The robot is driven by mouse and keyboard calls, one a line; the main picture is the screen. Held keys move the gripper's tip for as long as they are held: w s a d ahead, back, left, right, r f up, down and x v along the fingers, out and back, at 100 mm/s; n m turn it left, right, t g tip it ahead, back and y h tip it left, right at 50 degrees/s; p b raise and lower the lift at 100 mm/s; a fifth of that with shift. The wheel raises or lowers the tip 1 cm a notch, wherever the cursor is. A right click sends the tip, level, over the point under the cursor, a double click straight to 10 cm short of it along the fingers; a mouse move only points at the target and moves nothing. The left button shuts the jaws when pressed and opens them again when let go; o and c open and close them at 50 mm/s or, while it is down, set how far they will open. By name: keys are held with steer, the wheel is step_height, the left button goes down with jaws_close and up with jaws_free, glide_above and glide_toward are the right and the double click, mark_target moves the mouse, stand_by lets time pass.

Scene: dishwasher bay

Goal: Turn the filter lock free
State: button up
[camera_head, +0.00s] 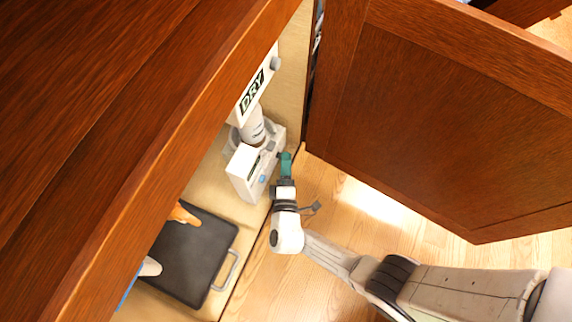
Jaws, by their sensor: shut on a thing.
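The white filter housing (246,174) stands on the cabinet floor, with a grey-white cylinder (253,128) rising behind it. A teal piece (286,160), which looks like the filter lock, shows at the right side of the housing. My gripper (285,180) reaches up to it from below and is shut on it. The fingertips are small here and partly hidden against the teal piece, so the exact grip and the angle of the lock cannot be told.
A white "DRY" sign (253,91) hangs above the housing. A black case (190,255) with a grey handle lies at lower left on the cabinet floor. A wooden door (440,110) stands open at right. Wooden floor (360,225) is clear between door and arm.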

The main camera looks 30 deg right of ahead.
steer(key=shift+s+d+f, duration=0.1)
steer(key=o, duration=1.1)
steer(key=shift+c, duration=0.2)
steer(key=p+v, duration=0.1)
steer(key=v, duration=0.9)
steer(key=shift+s+a, duration=0.25)
